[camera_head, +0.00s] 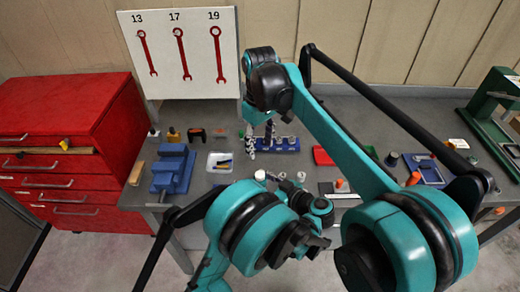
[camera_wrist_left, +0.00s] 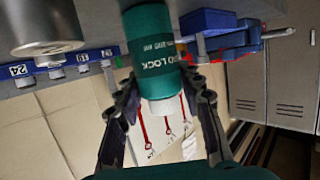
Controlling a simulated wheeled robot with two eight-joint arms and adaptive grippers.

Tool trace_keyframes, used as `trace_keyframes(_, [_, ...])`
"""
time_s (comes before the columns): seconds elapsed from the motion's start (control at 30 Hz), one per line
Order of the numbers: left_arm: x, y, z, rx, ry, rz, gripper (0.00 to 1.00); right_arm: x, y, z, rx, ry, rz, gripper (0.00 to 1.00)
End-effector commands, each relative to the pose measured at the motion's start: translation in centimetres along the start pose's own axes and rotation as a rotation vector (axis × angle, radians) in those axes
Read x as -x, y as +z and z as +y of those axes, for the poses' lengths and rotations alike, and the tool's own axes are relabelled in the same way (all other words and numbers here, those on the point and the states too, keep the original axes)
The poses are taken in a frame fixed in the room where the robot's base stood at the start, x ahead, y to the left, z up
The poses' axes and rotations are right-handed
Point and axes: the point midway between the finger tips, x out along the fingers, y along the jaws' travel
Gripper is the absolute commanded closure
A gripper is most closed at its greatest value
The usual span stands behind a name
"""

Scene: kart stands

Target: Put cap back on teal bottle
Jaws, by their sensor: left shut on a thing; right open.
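The teal bottle (camera_wrist_left: 152,42) with white lettering is between the fingers of my left gripper (camera_wrist_left: 157,78), which is shut on it. The wrist picture is upside down, so the white end (camera_wrist_left: 163,106) of the bottle points up. I cannot tell whether this is the cap or the bare neck. In the head view my left gripper (camera_head: 281,182) is over the front edge of the bench, beside a small white top (camera_head: 260,175), likely the bottle's. My right gripper (camera_head: 262,133) is open, farther back near the socket rail. No separate cap is clear.
A grey cylinder (camera_wrist_left: 45,32) stands close to the bottle. The blue socket rail (camera_head: 290,146) is behind. A blue vise (camera_head: 174,170) and a white bin (camera_head: 219,163) stand to the left. A red tray (camera_head: 322,156) is to the right. A wrench board (camera_head: 183,75) is at the back.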

Motion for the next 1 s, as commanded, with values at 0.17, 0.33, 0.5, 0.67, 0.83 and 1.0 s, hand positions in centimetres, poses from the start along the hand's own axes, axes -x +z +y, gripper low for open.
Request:
trace_keyframes(0.17, [0.0,0.0,0.0,0.000,0.000,0.000,1.00,0.0,0.0,0.0,0.000,0.000,0.000,0.49])
trace_keyframes(0.33, [0.0,0.0,0.0,0.000,0.000,0.000,0.39,0.0,0.0,0.0,0.000,0.000,0.000,0.49])
trace_keyframes(0.5, [0.0,0.0,0.0,0.000,0.000,0.000,0.39,0.0,0.0,0.0,0.000,0.000,0.000,0.49])
trace_keyframes(0.67, [0.5,0.0,0.0,0.000,0.001,0.000,0.39,0.0,0.0,0.0,0.000,0.000,0.000,0.49])
trace_keyframes(0.83, [3.0,0.0,0.1,-0.001,0.005,0.000,0.39,0.0,0.0,0.0,0.000,0.000,0.000,0.49])
trace_keyframes(1.0, [6.8,0.0,0.1,-0.001,0.005,0.000,0.39,0.0,0.0,0.0,0.000,0.000,0.000,0.49])
